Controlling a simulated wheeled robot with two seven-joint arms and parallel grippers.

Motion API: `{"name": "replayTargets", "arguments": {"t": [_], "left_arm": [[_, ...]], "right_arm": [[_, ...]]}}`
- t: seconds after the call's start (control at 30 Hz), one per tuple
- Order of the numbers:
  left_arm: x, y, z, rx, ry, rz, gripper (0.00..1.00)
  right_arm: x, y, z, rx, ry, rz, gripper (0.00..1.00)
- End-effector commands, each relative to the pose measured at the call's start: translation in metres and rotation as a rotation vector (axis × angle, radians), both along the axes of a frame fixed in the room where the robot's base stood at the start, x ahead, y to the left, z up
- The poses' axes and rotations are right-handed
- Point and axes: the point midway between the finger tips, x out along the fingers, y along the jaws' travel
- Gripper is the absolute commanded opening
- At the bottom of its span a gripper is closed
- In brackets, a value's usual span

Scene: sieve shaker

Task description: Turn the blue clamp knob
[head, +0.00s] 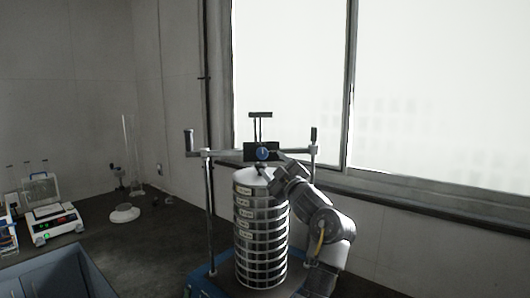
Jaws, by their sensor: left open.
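The blue clamp knob (263,153) sits in the middle of the sieve shaker's crossbar (227,153), in front of a dark block. Below the bar stands a round stack of labelled metal sieves (262,240) with a pale lid (250,177). My left gripper (278,175) is just below and right of the knob, beside the lid and the top of the stack. Its jaws are open, and the fingers are small and dark here. I cannot tell whether they touch the knob. My right gripper is not in view.
The shaker's upright rod (209,220) stands left of the stack on a blue base (203,280). A balance (53,222), a white round dish (124,213) and a blue bin (50,278) are at the left. The dark bench (155,245) between is clear.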

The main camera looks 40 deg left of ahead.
Motion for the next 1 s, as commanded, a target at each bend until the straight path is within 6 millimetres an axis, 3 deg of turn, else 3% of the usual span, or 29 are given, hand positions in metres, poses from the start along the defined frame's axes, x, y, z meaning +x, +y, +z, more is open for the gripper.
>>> {"name": "replayTargets", "arguments": {"t": [0.1,0.33,0.77,1.0], "left_arm": [[0.009,0.021,0.013,0.003,0.003,0.002,0.58],[0.022,0.049,0.019,0.001,0.000,0.001,0.58],[0.026,0.058,0.018,-0.001,-0.001,-0.002,0.58],[0.026,0.058,0.018,0.000,-0.001,-0.002,0.27]], "right_arm": [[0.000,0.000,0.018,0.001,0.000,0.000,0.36],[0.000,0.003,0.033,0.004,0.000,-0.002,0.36],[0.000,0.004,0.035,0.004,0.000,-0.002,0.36],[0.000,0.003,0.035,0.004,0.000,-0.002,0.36]]}}
